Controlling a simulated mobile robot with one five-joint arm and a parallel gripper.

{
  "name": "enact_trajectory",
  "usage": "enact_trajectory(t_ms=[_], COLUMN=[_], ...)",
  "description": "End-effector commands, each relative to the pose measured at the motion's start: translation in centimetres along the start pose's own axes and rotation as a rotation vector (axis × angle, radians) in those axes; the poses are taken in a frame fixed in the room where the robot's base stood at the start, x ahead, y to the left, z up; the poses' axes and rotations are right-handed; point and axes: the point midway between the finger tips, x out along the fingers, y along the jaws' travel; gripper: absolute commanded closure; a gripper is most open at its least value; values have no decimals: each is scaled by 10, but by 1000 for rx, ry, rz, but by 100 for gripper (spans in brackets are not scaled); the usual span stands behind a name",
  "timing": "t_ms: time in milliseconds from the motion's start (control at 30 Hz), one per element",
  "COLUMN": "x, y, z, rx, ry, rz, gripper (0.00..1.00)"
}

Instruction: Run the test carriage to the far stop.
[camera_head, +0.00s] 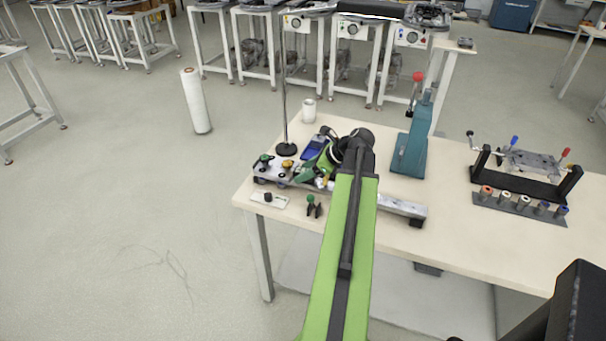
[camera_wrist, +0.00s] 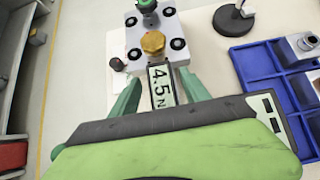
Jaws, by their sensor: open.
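The test carriage (camera_head: 272,174) is a light grey plate with a green knob and a yellow knob, at the left end of a grey rail (camera_head: 398,206) on the table. In the wrist view the carriage (camera_wrist: 171,53) shows black round parts at its corners and a tab labelled "4.5 N" (camera_wrist: 161,86). My gripper (camera_head: 307,174) is beside the carriage's right side. In the wrist view its green fingers (camera_wrist: 159,88) are open, one on each side of the labelled tab. Any contact cannot be told. My arm hides the middle of the rail; its right end shows.
A blue tray (camera_head: 313,148) and a stand with a round black base (camera_head: 287,149) are behind the carriage. A small green-topped tool (camera_head: 313,206) and a pale plate (camera_head: 269,200) lie in front. A teal press (camera_head: 410,150) stands behind the rail's right part.

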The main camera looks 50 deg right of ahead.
Motion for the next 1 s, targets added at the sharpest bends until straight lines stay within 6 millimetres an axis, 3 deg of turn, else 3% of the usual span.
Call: enact_trajectory(t_ms=[167,400,600,800,1000], x=[-35,-105,-153,-174,-176], y=[0,1,1,1,1], z=[5,7,4,0,-3], rx=[2,2,1,0,0], ry=[0,0,-1,-1,-1], rz=[-2,-1,-1,0,0], gripper=[45,45,45,45,45])
